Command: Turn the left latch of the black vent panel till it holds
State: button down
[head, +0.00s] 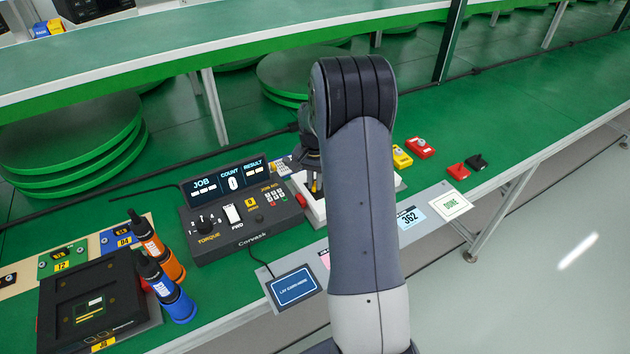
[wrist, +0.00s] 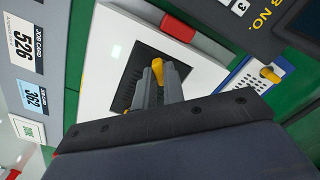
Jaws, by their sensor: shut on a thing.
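The black vent panel (wrist: 128,80) sits inside a white frame (wrist: 108,37) in the wrist view, partly covered by my fingers. A yellow latch (wrist: 158,68) stands up from the panel between my fingertips. My gripper (wrist: 159,88) is shut on this latch; from this angle I cannot tell how far it is turned. A small bit of yellow shows at the panel's lower left edge, mostly hidden. In the head view my gripper (head: 315,186) is down over the white frame (head: 316,212), and my arm hides most of the panel.
The Corvask control box (head: 240,215) stands close left of the frame. A blue-and-white piece with a yellow knob (wrist: 270,74) is beside the frame. Yellow (head: 402,157) and red (head: 420,148) blocks lie right of my arm. Orange (head: 165,255) and blue (head: 172,295) drivers stand at left.

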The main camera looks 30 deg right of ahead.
jog(key=shift+m, duration=0.4)
jog(key=c, duration=1.5)
grip_release()
notch_tip(320, 180, up, 11)
jog(key=shift+f, duration=0.1)
